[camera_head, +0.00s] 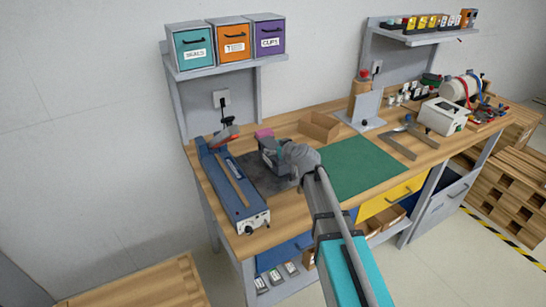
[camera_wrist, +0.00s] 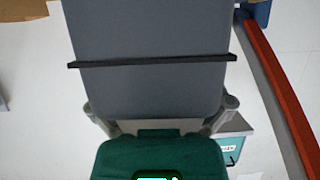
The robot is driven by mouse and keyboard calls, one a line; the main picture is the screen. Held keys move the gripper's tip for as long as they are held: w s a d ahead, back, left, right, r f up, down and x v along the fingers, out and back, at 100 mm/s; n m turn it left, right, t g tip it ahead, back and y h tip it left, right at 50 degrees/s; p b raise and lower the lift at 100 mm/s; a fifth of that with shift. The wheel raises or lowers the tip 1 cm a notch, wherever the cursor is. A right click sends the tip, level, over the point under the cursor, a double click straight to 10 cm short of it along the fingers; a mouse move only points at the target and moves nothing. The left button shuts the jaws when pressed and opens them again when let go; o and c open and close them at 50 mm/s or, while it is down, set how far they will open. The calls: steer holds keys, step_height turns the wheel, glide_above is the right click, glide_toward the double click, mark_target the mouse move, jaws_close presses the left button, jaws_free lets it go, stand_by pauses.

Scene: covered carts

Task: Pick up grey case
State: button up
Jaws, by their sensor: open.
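In the wrist view a grey case (camera_wrist: 150,30), rounded at its near corners and crossed by a thin black strip, fills the upper middle, very close to the camera. My gripper (camera_wrist: 162,115) is at its near end, with light grey finger links to the left and right; the fingertips are hidden. A dark green housing shows below. In the head view my gripper (camera_head: 270,155) is over the dark mat on the left of the workbench. There it is too small and cluttered to separate the case from the gripper. My gripper is open; contact with the case cannot be told.
A long blue sealer (camera_head: 232,185) lies just left of my gripper; its red lever (camera_wrist: 280,90) runs along the right of the wrist view. A green mat (camera_head: 360,166) right of my arm is clear. An open cardboard box (camera_head: 319,126) stands behind. Labelled bins (camera_head: 232,45) sit on a shelf above.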

steer(key=c, duration=1.1)
steer(key=shift+r, duration=0.25)
step_height(320, 180, up, 2)
steer(key=p, duration=0.2)
steer(key=shift+p, duration=0.3)
steer(key=s+d+r+p, duration=0.1)
steer(key=r+p, duration=0.1)
steer(key=s+d+r+p, duration=0.1)
steer(key=r+p, duration=0.1)
steer(key=s+d+r+p, duration=0.1)
steer(key=r+p, duration=0.1)
steer(key=shift+s+d+r+p, duration=0.15)
steer(key=shift+s+r+p, duration=0.15)
steer(key=shift+r+p, duration=0.1)
steer(key=d+p+v, duration=0.1)
steer(key=p+v, duration=0.2)
steer(key=v, duration=0.6)
steer(key=shift+d+p, duration=0.2)
steer(key=shift+p, duration=0.1)
